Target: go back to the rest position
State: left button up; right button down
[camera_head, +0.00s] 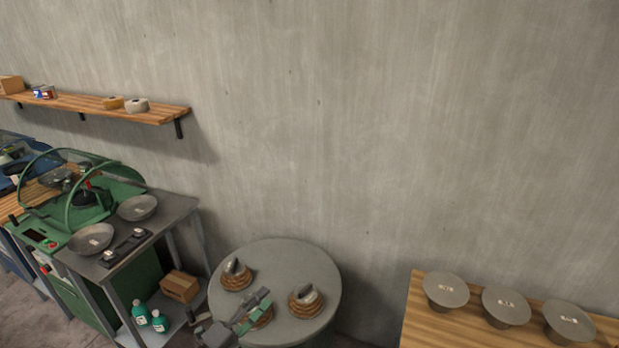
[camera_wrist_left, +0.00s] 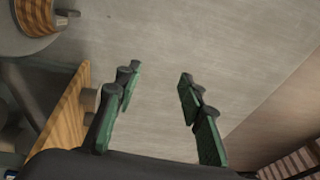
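My left gripper (camera_head: 262,306) is at the bottom of the head view, in front of the round grey table (camera_head: 285,258). In the left wrist view its two green-padded fingers (camera_wrist_left: 159,80) stand wide apart with nothing between them, so it is open and empty. Behind it on the table is a wooden ringed stand (camera_head: 262,320), partly hidden by the gripper. My right gripper is in neither view.
Two more ringed stands with grey tools, left (camera_head: 236,281) and right (camera_head: 305,303), are on the round table. A wooden table (camera_head: 420,325) at right bears three grey bowls (camera_head: 506,306). A green machine (camera_head: 95,195) stands at left. A shelf (camera_head: 160,112) hangs on the wall.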

pick_arm(q)
jog(key=s+a+f+n+t+y, duration=0.1)
jog(key=a+f+n+t+y, duration=0.25)
jog(key=a+n+y, duration=0.55)
jog(key=s+a+f+n+g+y, duration=0.4)
jog(key=s+a+f+n+g, duration=0.2)
jog(key=s+a+f+n, duration=0.5)
jog(key=s+a+f+n+g, duration=0.1)
jog(key=s+f+n+g, duration=0.15)
jog(key=s+f, duration=0.4)
jog(key=s+f+n+g, duration=0.1)
jog(key=s+f+g, duration=0.25)
jog(key=s, duration=0.65)
jog(key=s+a+f+n+g, duration=0.1)
jog(key=s+f+n+g, duration=0.1)
jog(key=s+f+g, duration=0.45)
jog(key=s+d+f+t+h, duration=0.1)
jog(key=s+f, duration=0.1)
jog(key=f, duration=1.2)
jog(key=s+d+f+t, duration=0.1)
jog(key=s+f, duration=0.1)
jog(key=f, duration=1.2)
jog(key=s+f+m+g, duration=0.1)
jog(key=s+f, duration=1.6)
jog(key=s, duration=0.2)
jog(key=shift+s+a, duration=0.3)
jog(key=shift+c, duration=0.3)
